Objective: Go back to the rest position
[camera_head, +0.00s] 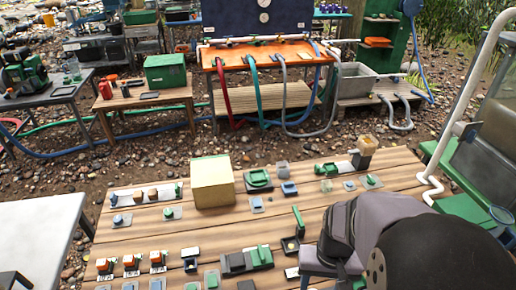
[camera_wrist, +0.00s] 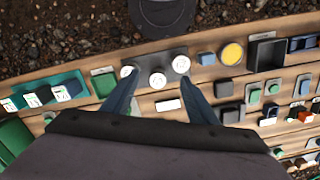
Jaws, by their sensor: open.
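In the wrist view my gripper (camera_wrist: 159,80) is open, its two dark blue fingers spread apart with nothing held between them. It is over the wooden table. A dark grey block with three white round dials (camera_wrist: 157,78) shows between and beyond the fingertips; I cannot tell how far below them it is. A small white label plate (camera_wrist: 168,105) shows between the fingers. In the head view my dark arm fills the lower right and the gripper is hidden.
The wooden table (camera_head: 330,203) carries a cream box (camera_head: 212,182), a green lever (camera_head: 298,217) standing up, and many small parts. A white pipe frame (camera_head: 468,85) rises at the right. In the wrist view a green tray (camera_wrist: 77,78) and a black open box (camera_wrist: 267,52) flank the gripper.

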